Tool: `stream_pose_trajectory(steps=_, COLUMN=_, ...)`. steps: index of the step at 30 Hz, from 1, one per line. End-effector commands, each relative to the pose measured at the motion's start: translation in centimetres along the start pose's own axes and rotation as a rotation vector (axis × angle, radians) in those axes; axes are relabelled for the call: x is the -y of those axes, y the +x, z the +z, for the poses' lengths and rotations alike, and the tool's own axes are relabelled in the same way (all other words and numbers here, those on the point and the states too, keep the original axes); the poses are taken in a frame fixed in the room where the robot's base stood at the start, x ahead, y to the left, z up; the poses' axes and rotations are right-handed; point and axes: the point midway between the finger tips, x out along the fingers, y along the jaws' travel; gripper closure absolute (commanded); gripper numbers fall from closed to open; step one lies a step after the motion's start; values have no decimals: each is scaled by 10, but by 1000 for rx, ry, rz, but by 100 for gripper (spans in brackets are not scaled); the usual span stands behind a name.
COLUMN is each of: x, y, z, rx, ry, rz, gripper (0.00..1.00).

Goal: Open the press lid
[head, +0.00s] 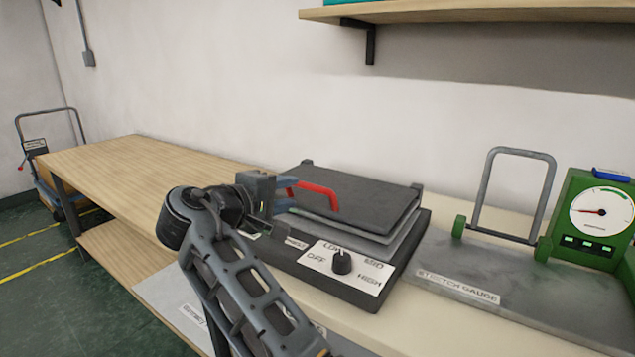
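The press (373,289) is a dark, flat box on the bench, with a black knob marked OFF, LOW, MID and HIGH on its front. Its dark grey lid (365,190) lies down, almost flat, above a lighter grey plate (385,243). A red bow handle (322,191) stands at the lid's left front. My gripper (286,194) is at the handle's left end, its blue-grey fingers spaced apart. The handle's left end is hidden at the fingers, so I cannot tell whether they touch it.
A grey board labelled STRETCH GAUGE (450,270), with a metal hoop (520,152) and a green dial unit (600,215), lies right of the press. A wall shelf (450,12) hangs above. The wooden bench top (140,165) at left is clear. A trolley (45,150) stands far left.

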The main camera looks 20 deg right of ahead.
Motion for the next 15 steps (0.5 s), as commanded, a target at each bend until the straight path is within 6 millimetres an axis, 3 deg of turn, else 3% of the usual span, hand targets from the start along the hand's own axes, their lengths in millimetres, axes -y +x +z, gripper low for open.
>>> stream_pose_trajectory(steps=15, x=0, y=67, z=0, rx=1, ry=0, rz=0, gripper=62)
